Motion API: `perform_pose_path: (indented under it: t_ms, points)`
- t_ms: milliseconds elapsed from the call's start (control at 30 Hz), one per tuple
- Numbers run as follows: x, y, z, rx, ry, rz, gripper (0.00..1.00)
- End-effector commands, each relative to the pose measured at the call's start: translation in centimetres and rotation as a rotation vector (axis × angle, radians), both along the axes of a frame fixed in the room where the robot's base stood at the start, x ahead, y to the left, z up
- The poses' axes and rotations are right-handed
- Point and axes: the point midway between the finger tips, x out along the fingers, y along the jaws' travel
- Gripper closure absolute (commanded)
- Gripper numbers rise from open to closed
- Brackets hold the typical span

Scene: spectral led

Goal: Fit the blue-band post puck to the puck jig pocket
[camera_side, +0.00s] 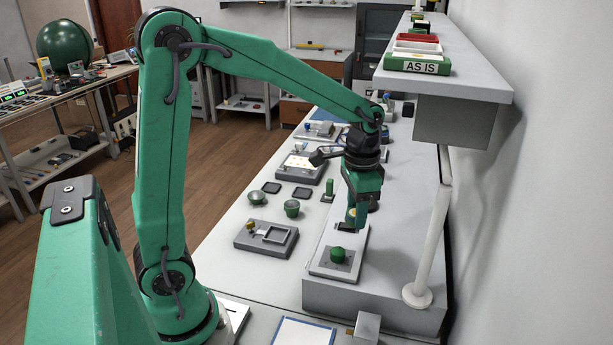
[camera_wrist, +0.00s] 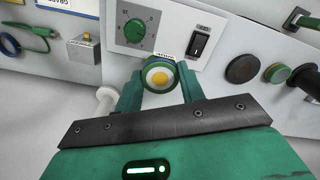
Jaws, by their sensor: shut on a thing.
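My gripper (camera_side: 356,222) is above the right-hand bench, just behind and above a green knob. In the wrist view my gripper (camera_wrist: 158,82) is shut on a round puck (camera_wrist: 158,75) with a yellow centre, a white ring and a dark green rim. In the side view the held puck is small and mostly hidden by the fingers. No blue band can be made out on it. A grey jig block (camera_side: 266,237) with a square frame and a small brass-coloured part lies on the bench, left of my gripper. I cannot tell for sure that it is the puck jig.
The green knob (camera_side: 339,255) sits on a grey panel plate below my gripper; a black rocker switch (camera_wrist: 200,41) shows beside it. Green round pieces (camera_side: 291,208) and dark pads (camera_side: 302,192) lie left. A shelf (camera_side: 450,75) overhangs at right; a white post (camera_side: 432,245) stands beneath.

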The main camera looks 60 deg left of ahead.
Motion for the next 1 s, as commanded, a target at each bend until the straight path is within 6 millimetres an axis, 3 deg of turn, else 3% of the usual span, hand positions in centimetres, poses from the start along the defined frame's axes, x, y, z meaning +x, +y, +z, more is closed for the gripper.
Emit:
perform_pose_path:
  t_ms: [100, 467, 800, 1000]
  points:
    - [0.0, 0.3, 1.7, 0.0, -0.002, 0.008, 0.85]
    - [-1.5, 6.9, 1.5, 0.0, 0.0, 0.156, 0.85]
    - [-4.8, 14.5, 1.5, 0.0, 0.0, 0.342, 0.85]
    - [-7.1, 17.9, 1.5, 0.0, 0.0, 0.434, 0.85]
